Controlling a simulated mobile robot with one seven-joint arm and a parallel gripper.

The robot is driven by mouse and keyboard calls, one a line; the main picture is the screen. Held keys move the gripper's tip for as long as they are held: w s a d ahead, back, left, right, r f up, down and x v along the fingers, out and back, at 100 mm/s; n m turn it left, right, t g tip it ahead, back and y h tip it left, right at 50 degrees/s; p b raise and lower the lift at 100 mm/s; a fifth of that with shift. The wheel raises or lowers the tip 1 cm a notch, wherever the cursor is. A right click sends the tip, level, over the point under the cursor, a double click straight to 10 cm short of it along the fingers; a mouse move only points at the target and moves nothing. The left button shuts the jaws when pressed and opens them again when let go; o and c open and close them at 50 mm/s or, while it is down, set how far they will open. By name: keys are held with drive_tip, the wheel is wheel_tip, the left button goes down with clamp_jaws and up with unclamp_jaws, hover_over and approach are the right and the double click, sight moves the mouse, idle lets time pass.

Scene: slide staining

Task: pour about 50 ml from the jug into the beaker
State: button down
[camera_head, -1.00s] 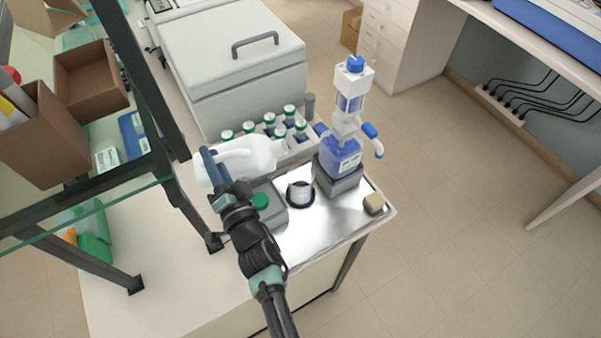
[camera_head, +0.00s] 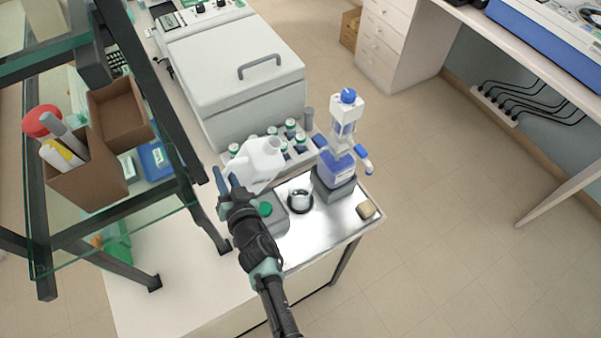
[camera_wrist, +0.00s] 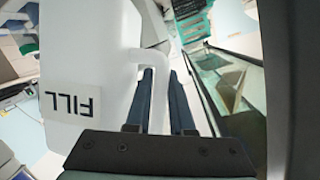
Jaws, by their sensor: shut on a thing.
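The white jug (camera_head: 258,164) is held by its handle in my gripper (camera_head: 224,182), which is shut on it. The jug is in the air beyond the gripper, in front of the bottle rack, with its mouth at the upper right. In the wrist view the jug (camera_wrist: 95,60) fills the left half, with a "FILL" label upside down and its handle between my fingers (camera_wrist: 163,95). The small beaker (camera_head: 299,196) stands on a dark round base on the steel tray, to the right of and below the jug in the picture. Its fill level is too small to tell.
A blue-and-white dispenser bottle (camera_head: 341,150) stands on a grey block right of the beaker. A rack of green-capped bottles (camera_head: 312,157) is behind. A grey box with a green button (camera_head: 273,214) is left of the beaker. Glass shelving (camera_head: 120,215) stands left.

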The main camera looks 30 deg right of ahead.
wheel_tip(320, 180, down, 2)
drive_tip(key=shift+w+a+f+n+g+h+b, duration=0.1)
drive_tip(key=shift+n+g+h+b, duration=0.15)
drive_tip(key=shift+n+g+b, duration=0.25)
drive_tip(key=shift+a+f+n+g+h+b, duration=0.1)
drive_tip(key=shift+n+g+h+b, duration=0.15)
drive_tip(key=shift+n, duration=0.45)
drive_tip(key=shift+d+f+n+g+h, duration=0.1)
drive_tip(key=shift+d+n+g+h, duration=0.3)
drive_tip(key=shift+n+h, duration=0.3)
drive_tip(key=shift+s, duration=0.2)
idle(1.3)
